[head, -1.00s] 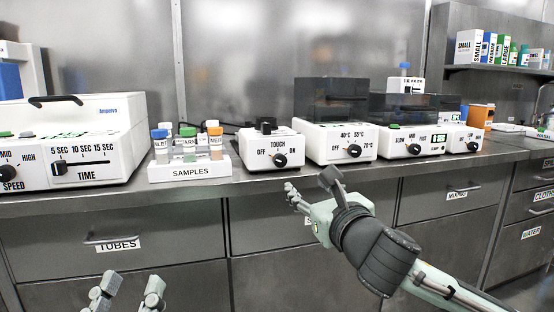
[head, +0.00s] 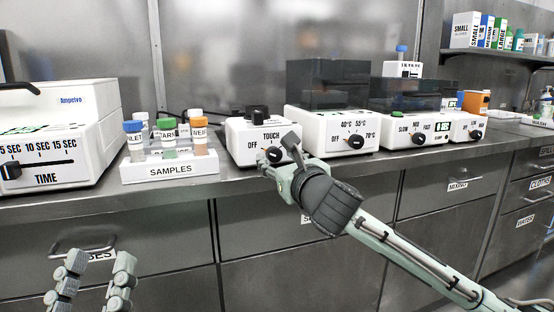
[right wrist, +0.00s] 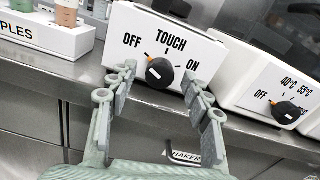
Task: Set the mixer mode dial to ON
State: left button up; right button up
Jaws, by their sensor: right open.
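The mixer (head: 240,145) is a white box on the bench, marked OFF, TOUCH and ON, with a black knob on top. Its mode dial (right wrist: 160,73) is a round black knob on the front face. In the right wrist view its orange mark points up and left, toward OFF. My right gripper (head: 278,150) is open in front of the dial. Its fingers (right wrist: 158,78) appear on either side of the dial in the right wrist view; I cannot tell whether they touch it. My left gripper (head: 95,265) is open and empty, low in front of the drawers.
A SAMPLES rack (head: 170,170) with capped tubes stands left of the mixer. A white device with a TIME slider (head: 60,150) is further left. A temperature-dial device (head: 330,138) stands close on the right, and a SLOW/FAST device (head: 415,135) beyond. Drawers lie below the bench edge.

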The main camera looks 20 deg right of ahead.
jog(key=shift+w, duration=0.35)
